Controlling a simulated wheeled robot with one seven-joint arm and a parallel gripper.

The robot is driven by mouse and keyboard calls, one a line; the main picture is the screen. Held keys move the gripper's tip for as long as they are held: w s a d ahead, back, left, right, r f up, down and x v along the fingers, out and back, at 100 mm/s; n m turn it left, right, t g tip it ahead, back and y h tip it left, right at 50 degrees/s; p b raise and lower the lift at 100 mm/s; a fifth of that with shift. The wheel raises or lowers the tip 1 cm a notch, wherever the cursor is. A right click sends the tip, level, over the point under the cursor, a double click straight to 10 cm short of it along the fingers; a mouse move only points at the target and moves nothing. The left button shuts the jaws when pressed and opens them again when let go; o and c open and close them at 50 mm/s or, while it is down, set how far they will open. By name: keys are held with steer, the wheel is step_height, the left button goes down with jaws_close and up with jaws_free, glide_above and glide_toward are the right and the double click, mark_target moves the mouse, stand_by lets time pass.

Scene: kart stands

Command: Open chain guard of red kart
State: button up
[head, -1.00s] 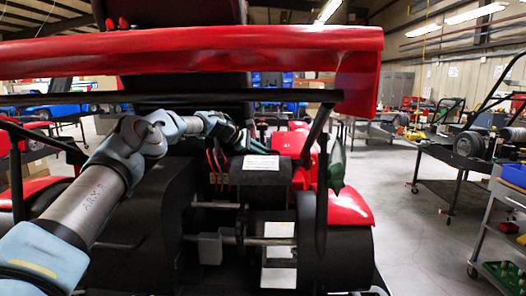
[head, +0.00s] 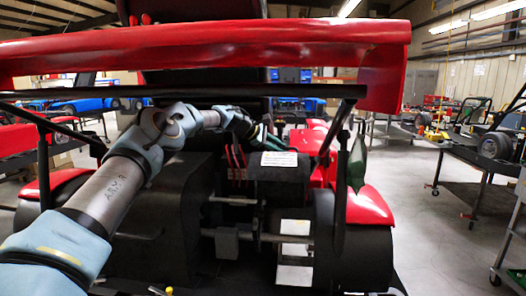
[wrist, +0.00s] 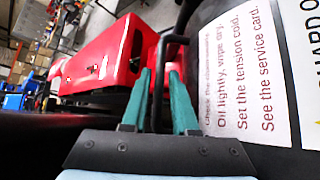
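The red kart shows from behind in the head view, with its red rear wing (head: 200,50) across the top. The chain guard (head: 285,190) is a black cover with a white label (head: 279,159) on top, right of the middle. My gripper (head: 262,138) is at the guard's far side, small and partly hidden there. In the wrist view, my gripper's green fingers (wrist: 160,80) stand either side of a thin black handle (wrist: 159,62) beside the guard's printed label (wrist: 240,70). A gap seems to show between handle and right finger. The guard appears closed.
The wing and its black crossbar (head: 180,93) lie above my arm. A black wing strut (head: 340,150) stands right of the guard. Red bodywork (wrist: 105,60) lies left of the fingers. Floor (head: 425,230) is clear right of the kart; work stands (head: 475,160) stand beyond.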

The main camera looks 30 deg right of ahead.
steer(key=w+a+r+b, duration=0.1)
steer(key=a+b, duration=0.7)
steer(key=a, duration=0.5)
steer(key=shift+w+a+b, duration=0.25)
steer(key=shift+a+b, duration=0.05)
steer(key=shift+a, duration=0.1)
